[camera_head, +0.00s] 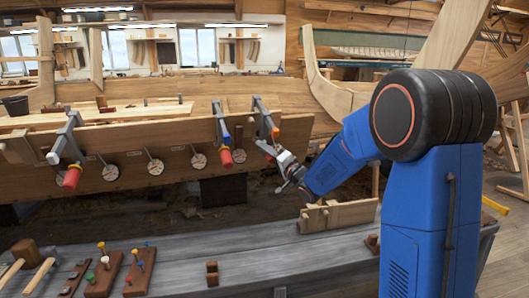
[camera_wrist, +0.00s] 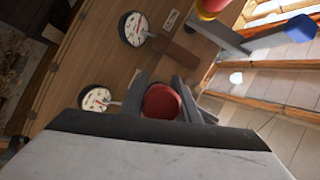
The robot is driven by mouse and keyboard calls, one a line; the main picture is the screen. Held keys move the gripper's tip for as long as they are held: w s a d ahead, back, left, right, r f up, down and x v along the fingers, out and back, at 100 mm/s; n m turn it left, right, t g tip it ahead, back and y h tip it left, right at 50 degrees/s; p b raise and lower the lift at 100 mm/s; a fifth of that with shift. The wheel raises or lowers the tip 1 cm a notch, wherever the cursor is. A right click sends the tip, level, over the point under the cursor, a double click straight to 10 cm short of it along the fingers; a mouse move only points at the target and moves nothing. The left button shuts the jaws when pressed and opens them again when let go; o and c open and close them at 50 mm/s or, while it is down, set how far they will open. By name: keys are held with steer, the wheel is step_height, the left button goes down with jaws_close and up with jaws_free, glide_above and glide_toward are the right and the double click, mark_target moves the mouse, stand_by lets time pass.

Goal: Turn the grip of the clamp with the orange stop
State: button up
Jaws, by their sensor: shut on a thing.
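The clamp with the orange stop (camera_head: 275,133) hangs on the plank's upper edge, the rightmost of the clamps in the head view. My gripper (camera_head: 270,151) is at its lower end and covers most of its grip there. In the wrist view the round red grip (camera_wrist: 161,102) sits between the two dark fingers of my gripper (camera_wrist: 163,98), which are shut on it. The orange stop cannot be made out in the wrist view.
A clamp with a blue stop (camera_head: 225,132) and red grip hangs just left; its blue stop (camera_wrist: 301,28) shows in the wrist view. Another clamp (camera_head: 68,140) hangs far left. Several dials (camera_head: 155,166) line the plank. A bench (camera_head: 240,262) with tools stands in front.

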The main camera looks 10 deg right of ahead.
steer(key=shift+s+r+m+t+y, duration=0.15)
steer(key=shift+m+y, duration=0.25)
steer(key=shift+m, duration=0.45)
steer(key=shift+f+m+t+y, duration=0.15)
steer(key=shift+m+y, duration=0.25)
steer(key=shift+m, duration=0.45)
steer(key=shift+r, duration=0.1)
steer(key=o, duration=1)
steer(key=shift+o, duration=0.2)
steer(key=v, duration=1.7)
steer(key=shift+s, duration=0.15)
